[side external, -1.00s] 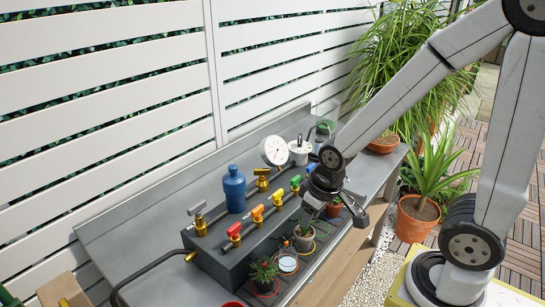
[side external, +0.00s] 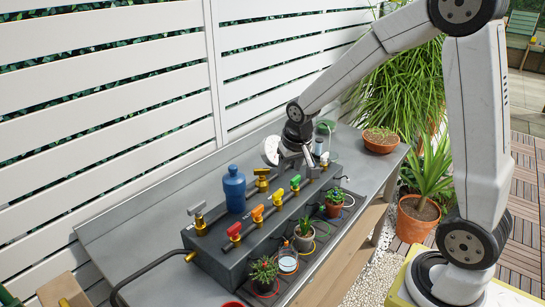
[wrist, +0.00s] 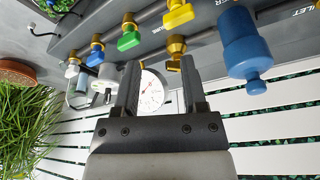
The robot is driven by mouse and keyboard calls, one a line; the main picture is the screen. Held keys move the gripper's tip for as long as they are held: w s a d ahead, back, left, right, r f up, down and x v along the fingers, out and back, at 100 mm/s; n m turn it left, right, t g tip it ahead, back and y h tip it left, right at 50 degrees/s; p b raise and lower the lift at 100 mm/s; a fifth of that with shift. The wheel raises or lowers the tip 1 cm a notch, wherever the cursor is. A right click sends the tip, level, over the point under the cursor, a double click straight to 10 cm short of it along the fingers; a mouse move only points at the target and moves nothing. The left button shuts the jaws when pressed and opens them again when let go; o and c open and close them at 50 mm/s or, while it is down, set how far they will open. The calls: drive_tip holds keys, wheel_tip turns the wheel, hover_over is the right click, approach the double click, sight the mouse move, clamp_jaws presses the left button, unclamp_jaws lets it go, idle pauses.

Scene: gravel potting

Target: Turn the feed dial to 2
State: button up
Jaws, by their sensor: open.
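A white drum-shaped unit (wrist: 105,76), which looks like the feed dial, sits beside the left finger in the wrist view. Its markings and setting cannot be read, and my gripper mostly hides it in the side view. My gripper (side external: 297,163) is open and points down over the back of the valve block. In the wrist view its two fingers (wrist: 160,68) stand apart with nothing held. A round white pressure gauge (wrist: 151,92) shows between them, farther off; it also shows left of the gripper in the side view (side external: 270,151).
The grey valve block (side external: 205,262) carries red, orange, yellow, green and blue handles close below the gripper. A blue bottle (side external: 234,190) stands to the left. Small potted plants (side external: 304,236) line the front. Bare bench (side external: 352,160) lies to the right.

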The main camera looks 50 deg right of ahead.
drive_tip(key=w+d+r+m+h, duration=0.1)
drive_tip(key=w+d+m, duration=0.2)
drive_tip(key=d, duration=0.6)
drive_tip(key=w+d+r+m+h, duration=0.1)
drive_tip(key=w+d+m, duration=0.3)
drive_tip(key=d, duration=0.5)
drive_tip(key=w+r, duration=0.1)
drive_tip(key=w, duration=0.1)
drive_tip(key=shift+w+d+r+g, duration=0.25)
drive_tip(key=shift+w+d+g, duration=0.1)
drive_tip(key=shift+g, duration=0.05)
drive_tip(key=shift+f, duration=0.1)
drive_tip(key=shift+h, duration=0.3)
drive_tip(key=shift+x, duration=3.8)
clamp_jaws()
